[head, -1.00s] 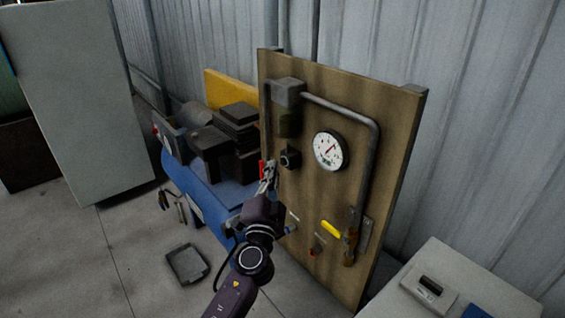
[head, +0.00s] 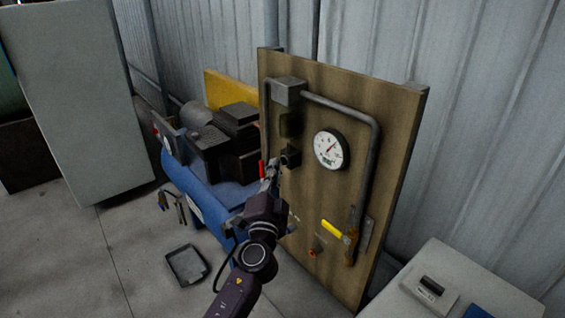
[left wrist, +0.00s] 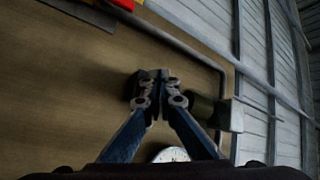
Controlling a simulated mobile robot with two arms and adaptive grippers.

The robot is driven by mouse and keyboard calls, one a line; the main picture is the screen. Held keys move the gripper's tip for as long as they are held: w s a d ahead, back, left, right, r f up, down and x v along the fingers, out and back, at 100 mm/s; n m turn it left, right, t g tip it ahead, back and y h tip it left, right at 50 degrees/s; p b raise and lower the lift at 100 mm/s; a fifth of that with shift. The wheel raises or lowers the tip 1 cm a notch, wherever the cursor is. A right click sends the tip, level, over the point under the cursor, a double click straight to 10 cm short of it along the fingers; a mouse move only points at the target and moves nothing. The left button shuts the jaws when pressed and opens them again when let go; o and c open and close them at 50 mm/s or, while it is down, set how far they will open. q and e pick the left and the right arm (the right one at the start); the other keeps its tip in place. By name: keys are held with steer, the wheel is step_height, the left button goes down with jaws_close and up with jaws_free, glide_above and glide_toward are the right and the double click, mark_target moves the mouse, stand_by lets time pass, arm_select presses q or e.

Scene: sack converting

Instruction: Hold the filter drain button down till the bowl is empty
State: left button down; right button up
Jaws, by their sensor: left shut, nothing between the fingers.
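The filter bowl (head: 291,125) is a dark olive cylinder under a grey block (head: 289,92) on the upright brown panel (head: 385,130). The bowl's liquid level cannot be made out. A dark round button-like part (head: 291,158) sticks out below the bowl. My left gripper (head: 274,164) is shut and empty, with its tips at the left of this part. In the left wrist view the shut tips (left wrist: 160,78) overlap the dark part (left wrist: 139,86), beside the bowl (left wrist: 204,108). Whether they touch or press it I cannot tell. My right gripper is out of view.
A round white gauge (head: 331,149), a grey pipe (head: 376,160) and a yellow-handled valve (head: 332,229) are on the panel. A blue machine (head: 197,187) stands left behind my arm. A grey tray (head: 187,265) lies on the floor. A pale table (head: 470,270) is at right.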

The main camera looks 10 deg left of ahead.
arm_select(q)
steer(key=shift+w+d+b, duration=0.25)
steer(key=shift+w+b, duration=0.1)
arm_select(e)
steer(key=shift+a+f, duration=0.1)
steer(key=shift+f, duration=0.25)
arm_select(q)
steer(key=shift+s, duration=0.1)
stand_by(2.0)
steer(key=shift+s+a, duration=0.5)
steer(key=shift+s, duration=0.1)
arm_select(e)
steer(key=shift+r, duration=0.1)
arm_select(q)
steer(key=s+a, duration=0.1)
steer(key=s, duration=0.1)
steer(key=s+a+p, duration=0.1)
steer(key=s+a, duration=0.1)
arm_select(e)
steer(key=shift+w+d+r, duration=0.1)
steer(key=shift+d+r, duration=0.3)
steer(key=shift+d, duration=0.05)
